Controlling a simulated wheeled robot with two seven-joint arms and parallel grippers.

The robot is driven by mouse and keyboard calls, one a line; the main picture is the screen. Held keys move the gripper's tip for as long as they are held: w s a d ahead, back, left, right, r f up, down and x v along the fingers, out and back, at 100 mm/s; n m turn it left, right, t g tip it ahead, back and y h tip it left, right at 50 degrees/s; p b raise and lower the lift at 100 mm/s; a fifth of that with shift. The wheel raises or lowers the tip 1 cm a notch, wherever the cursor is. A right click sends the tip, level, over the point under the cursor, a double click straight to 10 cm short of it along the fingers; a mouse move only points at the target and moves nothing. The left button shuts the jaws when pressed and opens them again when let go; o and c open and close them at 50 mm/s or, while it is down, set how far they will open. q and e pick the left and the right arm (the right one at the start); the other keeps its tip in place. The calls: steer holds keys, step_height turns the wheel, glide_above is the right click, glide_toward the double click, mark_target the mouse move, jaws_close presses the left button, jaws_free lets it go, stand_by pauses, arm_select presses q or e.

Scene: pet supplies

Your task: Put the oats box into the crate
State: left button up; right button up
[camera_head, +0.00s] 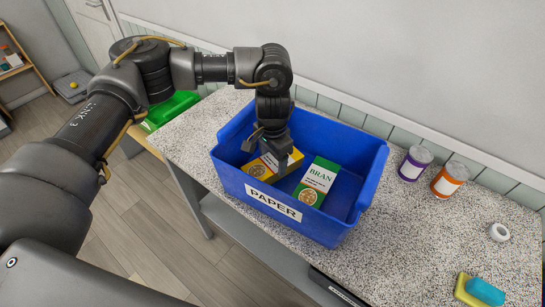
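A yellow box with a white panel and a round picture, likely the oats box (257,170), is inside the blue crate (325,228), near its left end. Its printed name is hidden or too small to read. My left gripper (268,155) reaches down into the crate from above, right at this box, and covers part of it. Its fingers look spread apart; whether they touch the box is hard to see. The crate stands on the speckled counter and has a PAPER label on its front. My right gripper is not in view.
A green and white BRAN box (319,178) also lies in the crate, right of the yellow box. A purple can (415,163) and an orange can (449,179) stand right of the crate. A white ring (499,232) and a sponge (481,291) lie further right.

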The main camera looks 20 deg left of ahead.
mark_target(273, 161)
arm_select(q)
steer(key=o, duration=0.4)
step_height(273, 161, up, 12)
steer(key=shift+r+b, duration=0.1)
steer(key=shift+b, duration=1)
